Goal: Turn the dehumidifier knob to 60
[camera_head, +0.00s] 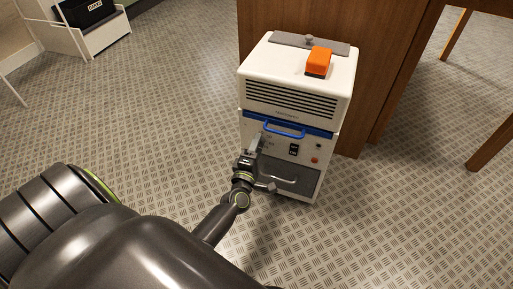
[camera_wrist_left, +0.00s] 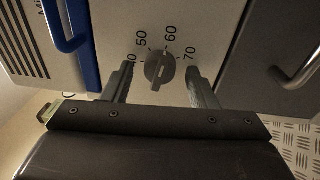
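The dehumidifier (camera_head: 290,85) is a white box with a dark vent grille and a blue handle (camera_head: 285,130), standing against a wooden panel. Its grey knob (camera_wrist_left: 158,68) shows in the left wrist view, with 50, 60 and 70 printed around it. The knob's ridge runs roughly up and down the picture, its upper end towards the gap between 50 and 60; I cannot tell its exact setting. My left gripper (camera_wrist_left: 161,76) is open, one finger each side of the knob, with gaps visible. In the head view the left gripper (camera_head: 254,146) covers the knob. My right gripper is not in view.
An orange block (camera_head: 319,60) and a grey strip (camera_head: 290,41) lie on top of the dehumidifier. A dark lower panel (camera_head: 285,180) has a bar handle near my left wrist. Wooden furniture (camera_head: 385,60) stands behind and right. A white shelf (camera_head: 100,38) is far left; patterned floor between is clear.

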